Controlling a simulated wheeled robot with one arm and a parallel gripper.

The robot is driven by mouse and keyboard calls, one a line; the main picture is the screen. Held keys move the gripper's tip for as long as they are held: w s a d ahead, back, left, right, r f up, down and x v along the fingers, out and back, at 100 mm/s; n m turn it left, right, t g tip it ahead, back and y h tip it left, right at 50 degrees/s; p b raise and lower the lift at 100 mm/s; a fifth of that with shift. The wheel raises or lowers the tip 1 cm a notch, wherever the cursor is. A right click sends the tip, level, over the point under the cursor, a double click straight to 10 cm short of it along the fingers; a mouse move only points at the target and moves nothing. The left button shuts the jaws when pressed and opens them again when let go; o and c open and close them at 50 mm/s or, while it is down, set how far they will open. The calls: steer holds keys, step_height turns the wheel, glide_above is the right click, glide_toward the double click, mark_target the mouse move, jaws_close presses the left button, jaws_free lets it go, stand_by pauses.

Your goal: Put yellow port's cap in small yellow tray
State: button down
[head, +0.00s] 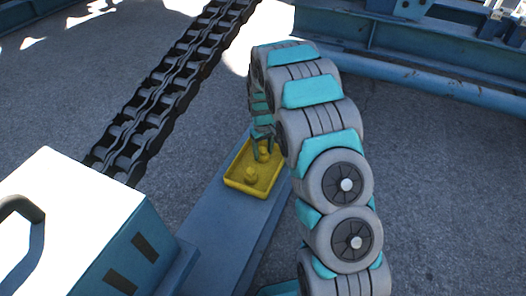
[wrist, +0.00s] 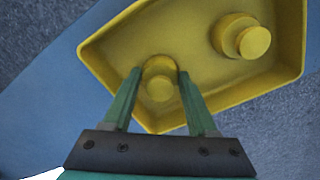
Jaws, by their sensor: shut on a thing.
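The small yellow tray (head: 234,181) sits on a blue beam in the head view. It also fills much of the wrist view (wrist: 120,43). My gripper (wrist: 155,76) is shut on a yellow cap (wrist: 160,85), with one green finger on each side of it. The held cap is over or inside the tray near its edge; I cannot tell whether it touches the floor. A second yellow cap (wrist: 240,36) rests in the tray, apart from my gripper. It also shows in the head view (head: 251,174). My gripper (head: 262,139) is partly hidden by my arm there.
A blue beam (head: 215,215) carries the tray. A white-topped blue box (head: 75,225) with a dark handle stands at the left front. A heavy chain (head: 160,95) runs along the ground behind. Blue steel beams (head: 420,75) lie at the back right.

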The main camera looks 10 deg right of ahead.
mark_target(263, 149)
steer(key=shift+f, duration=0.1)
steer(key=shift+c, duration=0.9)
jaws_free()
step_height(263, 149, up, 12)
steer(key=s+r+m, duration=0.1)
steer(key=s+r, duration=0.6)
steer(key=s, duration=0.2)
steer(key=s+r+m+g, duration=0.1)
steer(key=s+r, duration=0.2)
steer(key=s, duration=1.4)
steer(key=s+r+m, duration=0.1)
steer(key=s+r, duration=0.2)
steer(key=s, duration=1.5)
steer(key=shift+a+m+g, duration=0.15)
steer(key=shift+m+g, duration=0.25)
